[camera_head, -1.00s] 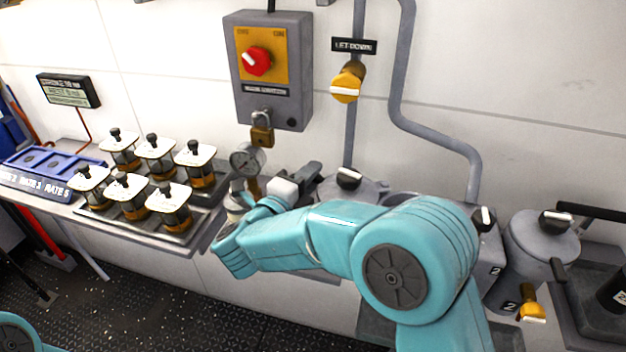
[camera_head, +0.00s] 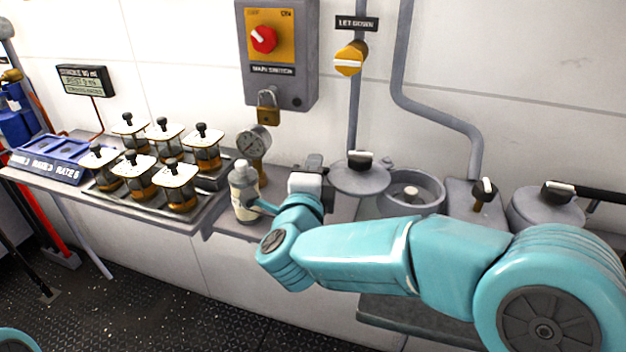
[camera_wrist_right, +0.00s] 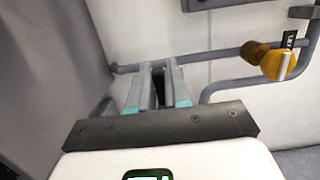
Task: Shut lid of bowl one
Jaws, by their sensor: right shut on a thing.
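A grey bowl (camera_head: 418,192), open at the top with a pale knob inside, stands on the bench right of centre in the head view. A round grey lid (camera_head: 352,181) with a black and white knob lies open to its left. No number shows on this bowl. My right gripper (camera_head: 316,163) is beside the lid's left edge, its white wrist toward the camera. In the wrist view its fingers (camera_wrist_right: 158,88) are closed on a narrow dark thing; I cannot tell whether it is part of the lid. My left gripper is out of view.
A cream bottle (camera_head: 245,193) stands just left of my right forearm, with a pressure gauge (camera_head: 254,139) behind it. A tray of several lidded jars (camera_head: 140,180) is farther left. Another lidded vessel (camera_head: 545,212) stands at the right. A yellow valve (camera_head: 350,58) is on the wall.

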